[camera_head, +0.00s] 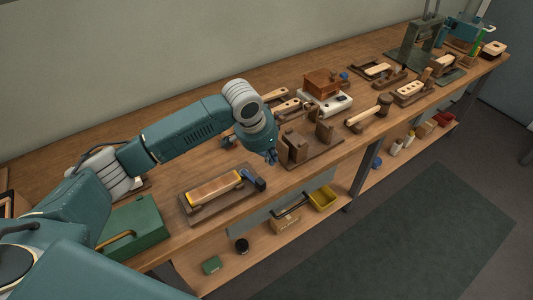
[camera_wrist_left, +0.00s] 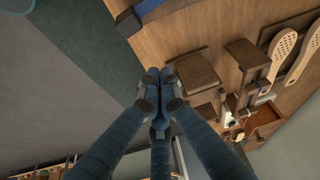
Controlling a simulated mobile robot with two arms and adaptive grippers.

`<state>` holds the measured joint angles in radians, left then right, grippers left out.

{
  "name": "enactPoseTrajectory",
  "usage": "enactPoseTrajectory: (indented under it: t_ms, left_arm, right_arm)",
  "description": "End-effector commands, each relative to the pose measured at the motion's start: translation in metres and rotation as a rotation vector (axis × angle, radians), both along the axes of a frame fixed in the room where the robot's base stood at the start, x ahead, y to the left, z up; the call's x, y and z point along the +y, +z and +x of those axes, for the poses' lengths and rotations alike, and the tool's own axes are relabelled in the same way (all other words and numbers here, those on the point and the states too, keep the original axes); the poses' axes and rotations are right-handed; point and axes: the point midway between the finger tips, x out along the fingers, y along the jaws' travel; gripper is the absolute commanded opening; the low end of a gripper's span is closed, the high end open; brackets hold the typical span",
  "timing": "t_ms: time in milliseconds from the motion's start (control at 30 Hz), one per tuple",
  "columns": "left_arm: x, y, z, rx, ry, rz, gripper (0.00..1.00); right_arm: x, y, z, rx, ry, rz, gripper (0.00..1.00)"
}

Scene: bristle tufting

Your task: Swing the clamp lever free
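My left gripper (camera_head: 271,157) is at the near left side of a fixture of brown blocks (camera_head: 297,148) on a flat wooden base (camera_head: 325,158). In the left wrist view its fingertips (camera_wrist_left: 160,82) meet and nothing shows between them. The fixture's blocks (camera_wrist_left: 188,70) lie just beyond the fingertips there, apart in the picture; I cannot tell if they touch. I cannot clearly make out a clamp lever. A dark blue handled part (camera_head: 255,183) stands at the end of a yellow-ended block (camera_head: 213,187) on a board. My right gripper is not in view.
Perforated wooden brush bodies (camera_head: 285,106) lie behind the fixture. A red-brown box (camera_head: 323,82) sits by a white device (camera_head: 326,103). The bench's front edge is close to the fixture.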

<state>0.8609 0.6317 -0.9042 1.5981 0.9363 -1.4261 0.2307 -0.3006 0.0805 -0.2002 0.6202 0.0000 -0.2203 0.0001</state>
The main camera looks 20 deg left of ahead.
Motion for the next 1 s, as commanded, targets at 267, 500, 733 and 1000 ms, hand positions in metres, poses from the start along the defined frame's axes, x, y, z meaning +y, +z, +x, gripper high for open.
enactPoseTrajectory:
  t_ms: [267, 500, 733, 1000]
  left_arm:
    - [-0.009, -0.052, 0.015, 0.002, 0.001, 0.0, 0.0]
    - [0.007, -0.05, -0.012, -0.001, -0.001, 0.002, 0.0]
    - [0.01, -0.051, -0.02, -0.002, -0.001, 0.0, 0.0]
    - [0.011, -0.051, -0.02, -0.002, -0.004, 0.001, 0.0]
  right_arm:
    - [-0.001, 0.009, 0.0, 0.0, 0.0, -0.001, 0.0]
    - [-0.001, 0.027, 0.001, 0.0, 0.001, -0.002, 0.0]
    - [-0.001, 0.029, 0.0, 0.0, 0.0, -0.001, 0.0]
    - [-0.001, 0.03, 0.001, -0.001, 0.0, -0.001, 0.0]
